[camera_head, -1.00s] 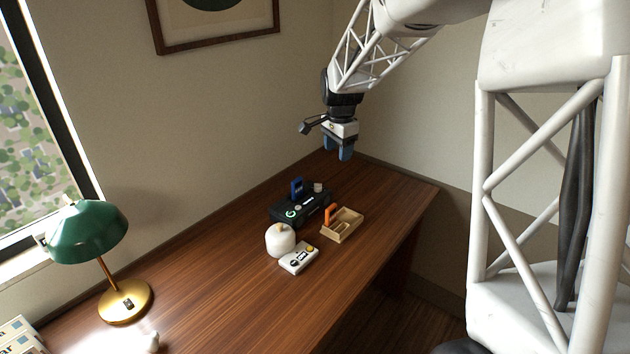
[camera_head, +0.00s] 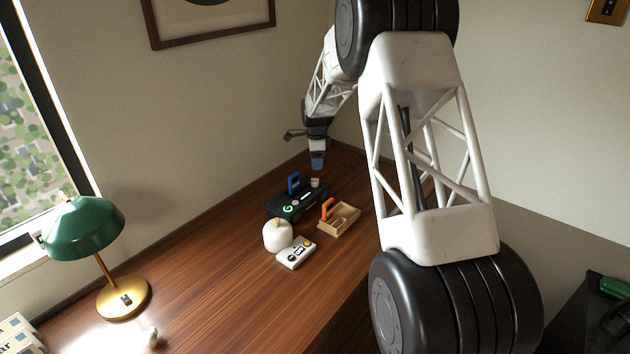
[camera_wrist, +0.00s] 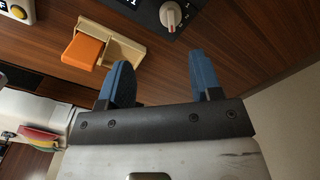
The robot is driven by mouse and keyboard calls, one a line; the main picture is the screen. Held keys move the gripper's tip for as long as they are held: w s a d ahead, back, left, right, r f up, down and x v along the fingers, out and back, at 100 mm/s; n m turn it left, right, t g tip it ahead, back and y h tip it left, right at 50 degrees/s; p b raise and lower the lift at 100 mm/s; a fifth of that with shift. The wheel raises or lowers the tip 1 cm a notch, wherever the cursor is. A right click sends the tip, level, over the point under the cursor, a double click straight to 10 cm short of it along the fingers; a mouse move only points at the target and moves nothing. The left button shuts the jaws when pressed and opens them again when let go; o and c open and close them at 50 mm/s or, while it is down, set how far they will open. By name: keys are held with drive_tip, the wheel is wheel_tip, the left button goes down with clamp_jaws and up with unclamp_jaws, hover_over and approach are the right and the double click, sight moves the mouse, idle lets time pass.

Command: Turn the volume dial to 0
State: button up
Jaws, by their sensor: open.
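A black box (camera_head: 283,208) stands on the desk, with a blue upright piece (camera_head: 294,183), a green ring mark and a pale round knob (camera_head: 315,182) at its far end. In the wrist view the knob (camera_wrist: 171,14) is a pale dial with a reddish mark on a black panel; I cannot read a scale around it. My gripper (camera_head: 317,165) hangs just above and behind the knob in the head view. In the wrist view my gripper (camera_wrist: 160,62) is open and empty, its two blue fingers apart, with the knob beyond the fingertips and not touched.
A wooden tray (camera_head: 348,226) with an orange piece (camera_head: 327,207) stands right of the box. A round white pot (camera_head: 277,236) and a white device with a yellow button (camera_head: 296,254) are nearer. A green lamp (camera_head: 83,228) stands left.

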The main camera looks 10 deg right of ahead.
sight(315, 179)
drive_tip(key=shift+w+a+f+m, duration=0.15)
drive_tip(key=shift+w+f+m, duration=0.15)
drive_tip(key=shift+w+f, duration=0.7)
drive_tip(key=shift+s+f, duration=0.1)
drive_tip(key=shift+f, duration=3.9)
drive_tip(key=shift+c, duration=0.2)
drive_tip(key=c, duration=0.9)
